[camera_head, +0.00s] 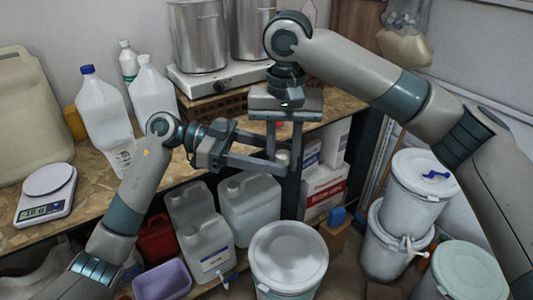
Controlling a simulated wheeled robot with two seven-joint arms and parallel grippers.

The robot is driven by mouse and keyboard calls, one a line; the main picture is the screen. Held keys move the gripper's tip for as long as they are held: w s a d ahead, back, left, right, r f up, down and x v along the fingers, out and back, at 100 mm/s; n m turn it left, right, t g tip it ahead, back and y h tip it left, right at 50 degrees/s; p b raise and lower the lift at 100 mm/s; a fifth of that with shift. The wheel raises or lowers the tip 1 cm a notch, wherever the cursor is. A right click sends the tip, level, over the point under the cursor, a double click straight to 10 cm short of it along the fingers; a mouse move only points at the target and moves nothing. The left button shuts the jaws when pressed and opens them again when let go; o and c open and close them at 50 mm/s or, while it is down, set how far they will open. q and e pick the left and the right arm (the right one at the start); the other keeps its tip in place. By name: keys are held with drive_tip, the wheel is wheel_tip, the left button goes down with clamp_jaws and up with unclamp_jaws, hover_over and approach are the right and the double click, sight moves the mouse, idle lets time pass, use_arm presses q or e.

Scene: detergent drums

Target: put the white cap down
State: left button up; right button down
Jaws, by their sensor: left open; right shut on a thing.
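My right gripper (283,160) points down in the middle of the view, at the front edge of the bench. It is shut on a small white thing, which looks like the white cap (283,156); the fingers partly hide it. My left gripper (272,156) comes in from the left with its fingers spread. Its fingertips are close to the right gripper's fingers and overlap them in the view; I cannot tell whether they touch.
The wooden bench (95,190) holds a scale (46,192), a blue-capped jug (104,110), a white-capped jug (152,92) and steel pots (198,35) on a hotplate. Below stand jerrycans (250,208), a lidded drum (288,258) and stacked white buckets (415,190).

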sight(284, 154)
use_arm(q)
drive_tip(key=c, duration=1.1)
use_arm(e)
drive_tip(key=c, duration=1.4)
unclamp_jaws()
use_arm(q)
drive_tip(key=shift+o, duration=0.2)
use_arm(e)
drive_tip(key=shift+o, duration=0.2)
drive_tip(key=shift+a, duration=0.1)
drive_tip(key=shift+s, duration=0.1)
use_arm(q)
drive_tip(key=shift+c, duration=0.5)
use_arm(e)
wheel_tip(284, 154, up, 12)
drive_tip(key=shift+w+f, duration=0.1)
drive_tip(key=shift+w, duration=0.1)
